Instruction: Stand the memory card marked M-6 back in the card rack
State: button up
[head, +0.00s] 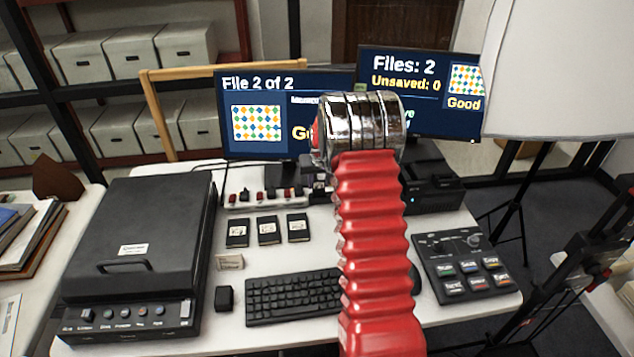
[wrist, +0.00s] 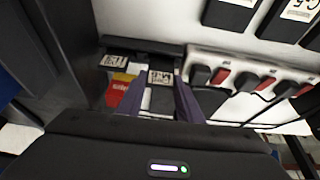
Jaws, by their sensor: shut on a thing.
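In the wrist view my gripper (wrist: 160,92) is shut on a dark memory card with a white label (wrist: 161,77). The label seems to start with M, but its number is too small to read. The held card stands beside another labelled card (wrist: 113,62) and by a dark strip (wrist: 150,45) that looks like part of the card rack. I cannot tell whether the held card is seated in a slot. In the head view my red arm and its chrome joint hide the gripper.
A power strip (head: 265,197) with red switches lies close by. Several dark cards (head: 269,230) lie flat in front of it. A black scanner (head: 140,260) stands left, a keyboard (head: 290,295) in front, a button panel (head: 465,265) right. Monitors (head: 290,140) stand behind.

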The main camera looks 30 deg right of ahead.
jog(key=shift+f, duration=0.4)
jog(key=o, duration=1.2)
jog(key=v, duration=1.3)
jog(key=shift+s+r, duration=0.2)
jog(key=shift+r, duration=0.1)
jog(key=shift+a, duration=0.1)
dwell(0.4)
